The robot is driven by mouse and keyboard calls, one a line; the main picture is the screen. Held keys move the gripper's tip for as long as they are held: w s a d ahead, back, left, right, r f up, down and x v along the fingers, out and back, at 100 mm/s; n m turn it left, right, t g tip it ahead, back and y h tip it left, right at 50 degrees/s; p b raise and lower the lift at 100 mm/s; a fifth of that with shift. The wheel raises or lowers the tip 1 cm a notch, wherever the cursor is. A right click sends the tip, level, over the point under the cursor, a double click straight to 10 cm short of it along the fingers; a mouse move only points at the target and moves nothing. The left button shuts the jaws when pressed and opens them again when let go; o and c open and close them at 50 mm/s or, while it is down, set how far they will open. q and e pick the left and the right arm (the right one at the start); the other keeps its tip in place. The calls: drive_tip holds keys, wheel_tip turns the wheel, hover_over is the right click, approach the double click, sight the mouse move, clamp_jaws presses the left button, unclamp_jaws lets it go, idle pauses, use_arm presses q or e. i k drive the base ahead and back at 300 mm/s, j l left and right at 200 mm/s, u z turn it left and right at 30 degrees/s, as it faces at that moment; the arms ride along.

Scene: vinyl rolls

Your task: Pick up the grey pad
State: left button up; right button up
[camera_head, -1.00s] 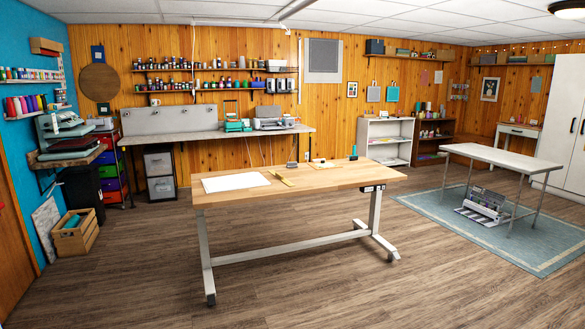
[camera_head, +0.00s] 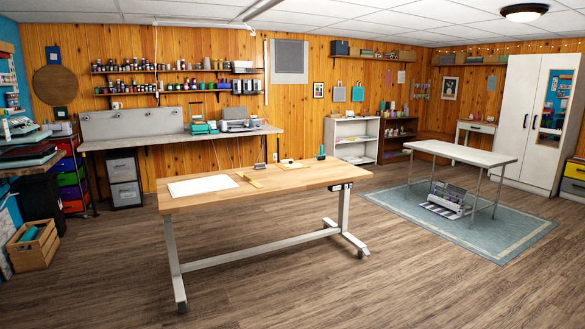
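No object is clearly recognisable as the grey pad. A small dark grey item (camera_head: 260,167) sits at the back edge of the wooden worktable (camera_head: 300,181), too small to identify. A flat grey panel (camera_head: 289,57) hangs on the back wall; I cannot tell whether it is a pad. Neither of my grippers is in view.
A white table (camera_head: 460,152) stands on a blue-grey rug (camera_head: 485,231) at right, with a machine (camera_head: 447,197) beneath it. A wooden crate (camera_head: 34,247) is on the floor at left. Open floor lies in front of the worktable. A back counter (camera_head: 170,139) lines the wall.

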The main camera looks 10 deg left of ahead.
sight(258, 166)
drive_tip(key=i+j+z, duration=0.1)
drive_tip(key=i, duration=0.8)
